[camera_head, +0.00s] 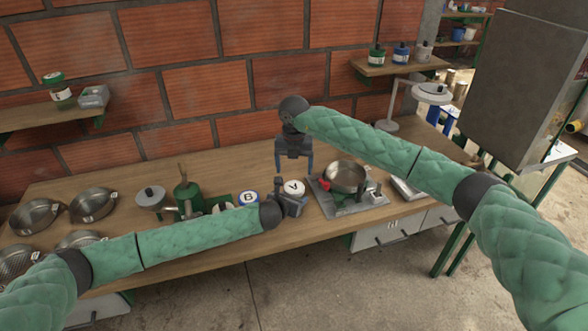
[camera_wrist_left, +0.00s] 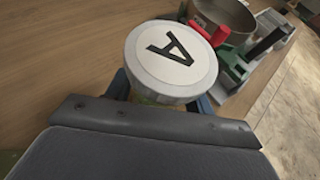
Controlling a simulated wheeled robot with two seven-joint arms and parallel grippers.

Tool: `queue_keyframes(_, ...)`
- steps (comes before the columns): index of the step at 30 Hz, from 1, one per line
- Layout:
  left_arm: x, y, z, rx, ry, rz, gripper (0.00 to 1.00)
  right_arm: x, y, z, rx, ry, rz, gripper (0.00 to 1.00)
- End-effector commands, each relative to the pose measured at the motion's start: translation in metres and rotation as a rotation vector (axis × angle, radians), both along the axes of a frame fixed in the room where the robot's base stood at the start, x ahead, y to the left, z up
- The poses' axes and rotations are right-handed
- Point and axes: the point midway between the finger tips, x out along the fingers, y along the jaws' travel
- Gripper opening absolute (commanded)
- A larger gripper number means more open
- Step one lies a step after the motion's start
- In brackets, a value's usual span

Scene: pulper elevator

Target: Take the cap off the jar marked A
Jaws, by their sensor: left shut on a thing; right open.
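The jar marked A (camera_head: 293,187) stands on the workbench near its front, with a round white cap bearing a black A. In the left wrist view the cap (camera_wrist_left: 145,45) fills the upper middle and sits on the jar; the jar's body is mostly hidden below it. My left gripper (camera_head: 295,198) is shut on the jar, with blue fingers on both sides of it under the cap. My right gripper (camera_head: 293,166) is open and empty, pointing down above the bench behind the jar.
A jar marked B (camera_head: 248,198) stands left of jar A. A metal pan (camera_head: 344,176) on a grey base with a red part stands close on the right. A green device (camera_head: 187,192) and several steel pans stand left. The brick wall bounds the back.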

Motion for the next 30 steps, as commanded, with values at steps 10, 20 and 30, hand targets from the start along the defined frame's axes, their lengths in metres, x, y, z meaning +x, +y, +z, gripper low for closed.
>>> queue_keyframes(10,0.000,0.000,0.000,0.000,0.000,0.000,0.00,-0.001,0.000,-0.042,-0.001,0.002,0.001,0.79)
queue_keyframes(20,0.000,0.000,0.000,0.000,0.000,0.000,0.00,0.000,0.000,-0.074,-0.001,0.000,0.001,0.79)
queue_keyframes(30,0.000,0.000,0.000,0.000,0.000,0.000,0.00,0.000,0.000,-0.075,-0.001,0.000,0.002,0.61)
